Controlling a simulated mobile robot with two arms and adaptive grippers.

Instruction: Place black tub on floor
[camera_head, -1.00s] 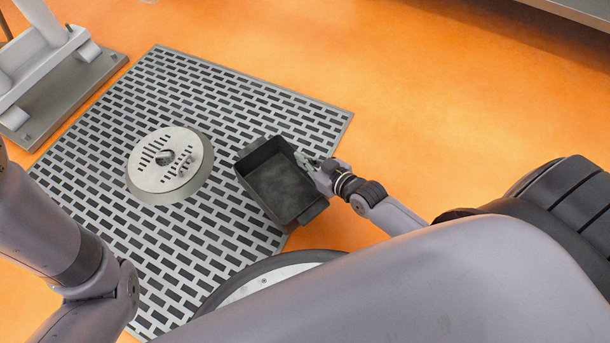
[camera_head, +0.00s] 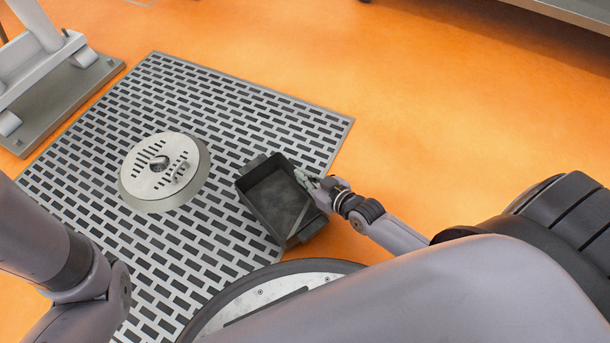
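The black tub (camera_head: 276,192) is an open, empty rectangular tub near the right edge of the grey slotted floor mat (camera_head: 215,105). It appears upright and seen from above; I cannot tell whether it rests on the mat or hangs just over it. My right gripper (camera_head: 304,180) is at the tub's right long wall, with its fingers at the rim and seeming to pinch it. My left arm shows at the lower left, but its gripper is out of view.
A round metal drain cover (camera_head: 162,170) sits on the mat left of the tub. A grey stand with a heavy base (camera_head: 55,95) is at the upper left. Open orange floor (camera_head: 430,110) lies to the right. A bench edge (camera_head: 570,12) is at the top right.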

